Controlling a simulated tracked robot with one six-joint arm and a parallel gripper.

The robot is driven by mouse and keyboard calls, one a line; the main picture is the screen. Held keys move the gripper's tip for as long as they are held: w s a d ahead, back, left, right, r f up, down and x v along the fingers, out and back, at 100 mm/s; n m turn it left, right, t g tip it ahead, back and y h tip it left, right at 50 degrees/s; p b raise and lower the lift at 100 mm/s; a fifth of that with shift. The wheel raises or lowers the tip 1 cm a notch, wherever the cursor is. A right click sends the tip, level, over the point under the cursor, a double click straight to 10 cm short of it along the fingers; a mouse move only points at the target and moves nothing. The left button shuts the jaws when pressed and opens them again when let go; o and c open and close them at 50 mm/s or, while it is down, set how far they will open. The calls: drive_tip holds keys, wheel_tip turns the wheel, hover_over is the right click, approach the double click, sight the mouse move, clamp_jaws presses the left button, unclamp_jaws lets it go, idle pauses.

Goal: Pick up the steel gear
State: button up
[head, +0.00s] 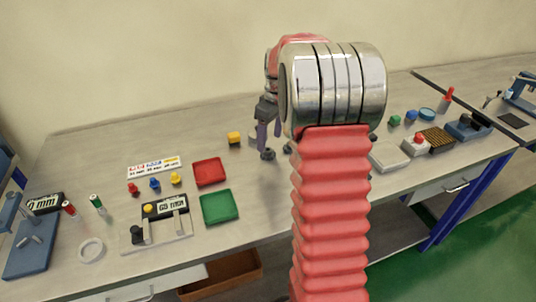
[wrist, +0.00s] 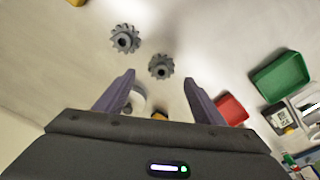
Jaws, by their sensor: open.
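Two grey toothed gears lie on the bench in the wrist view: one gear (wrist: 124,39) at upper left, the other gear (wrist: 161,66) nearer my fingers. Both look metallic, and I cannot tell which is steel. In the head view one dark gear (head: 267,154) shows just below my fingers; the other is mostly hidden by my arm. My gripper (wrist: 159,78) is open and empty, its fingertips either side of the nearer gear in the picture. It also shows in the head view (head: 269,143). I cannot tell its exact height above the bench.
A red tray (head: 209,172) and a green tray (head: 219,207) lie left of my gripper. A yellow block (head: 234,138) sits close by on the left. A pale round part (wrist: 138,101) shows between my fingers. Gauge fixtures and small coloured parts occupy the bench's left.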

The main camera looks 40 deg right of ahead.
sight(268, 149)
drive_tip(key=shift+w+a+f, duration=0.1)
drive_tip(key=shift+f, duration=1.2)
drive_tip(key=shift+w+a+f, duration=0.1)
drive_tip(key=shift+f, duration=1.2)
drive_tip(key=c, duration=1.4)
drive_tip(key=shift+d+r, duration=0.1)
drive_tip(key=shift+r, duration=0.05)
drive_tip(key=shift+c, duration=0.2)
wheel_tip(268, 149, up, 9)
drive_tip(key=shift+r, duration=0.4)
drive_tip(key=shift+s, duration=0.15)
